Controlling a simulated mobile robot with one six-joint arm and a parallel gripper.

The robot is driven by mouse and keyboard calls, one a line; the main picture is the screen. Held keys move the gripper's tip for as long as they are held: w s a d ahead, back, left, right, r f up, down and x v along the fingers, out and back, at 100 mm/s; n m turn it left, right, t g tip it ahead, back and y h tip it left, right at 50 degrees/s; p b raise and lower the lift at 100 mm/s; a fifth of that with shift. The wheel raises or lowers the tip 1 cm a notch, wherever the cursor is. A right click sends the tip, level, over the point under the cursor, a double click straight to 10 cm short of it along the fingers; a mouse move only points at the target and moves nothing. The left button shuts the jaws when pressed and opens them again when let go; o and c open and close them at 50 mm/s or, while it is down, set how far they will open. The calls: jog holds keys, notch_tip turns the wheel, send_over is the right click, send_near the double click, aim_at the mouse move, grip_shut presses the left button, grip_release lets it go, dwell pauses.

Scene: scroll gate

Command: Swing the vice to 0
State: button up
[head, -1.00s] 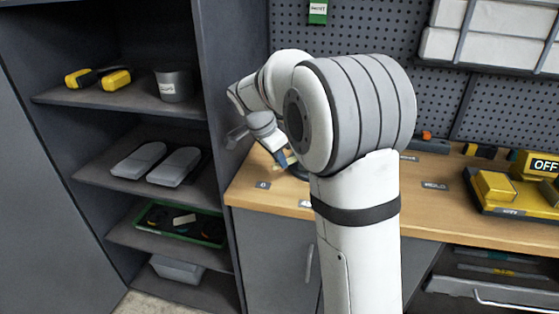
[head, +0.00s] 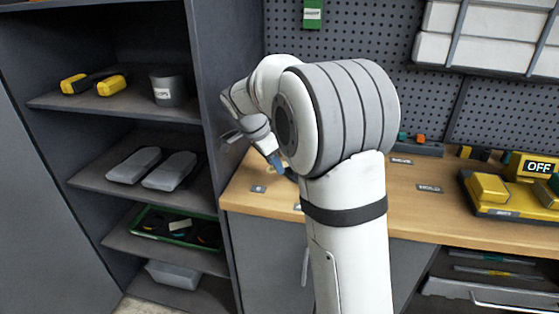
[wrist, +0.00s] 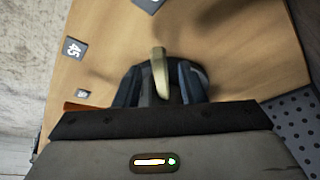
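In the wrist view my gripper (wrist: 159,85) has blue-grey fingers on both sides of a pale tan upright piece (wrist: 159,70), which looks like the vice's handle. I cannot tell whether the fingers press on it. The vice's body is hidden behind my gripper. In the head view my gripper (head: 276,160) is a small blue tip low over the bench, left of my large white arm, with a dark curved part beside it. A plate that seems to read 0 (head: 258,189) lies on the bench to its left. A plate reading 45 (wrist: 73,48) shows in the wrist view.
The wooden bench (head: 410,205) runs to the right, with a yellow device (head: 510,195) beside an OFF display (head: 538,166). A grey shelf unit (head: 150,205) stands close on the left. A pegboard (head: 400,90) backs the bench.

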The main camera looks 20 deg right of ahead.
jog(key=v, duration=0.7)
jog(key=shift+a+r, duration=0.2)
jog(key=shift+r, duration=0.15)
jog(key=s+f+n+t+y+p, duration=0.1)
jog(key=s+n+y+p, duration=0.3)
jog(key=s+n, duration=1.1)
jog(key=s+f+p, duration=0.1)
jog(key=s+p, duration=0.1)
jog(key=s, duration=1)
jog(key=shift+s+d+f+p, duration=0.2)
jog(key=shift+s+f+p, duration=0.05)
jog(key=shift+s+p, duration=0.1)
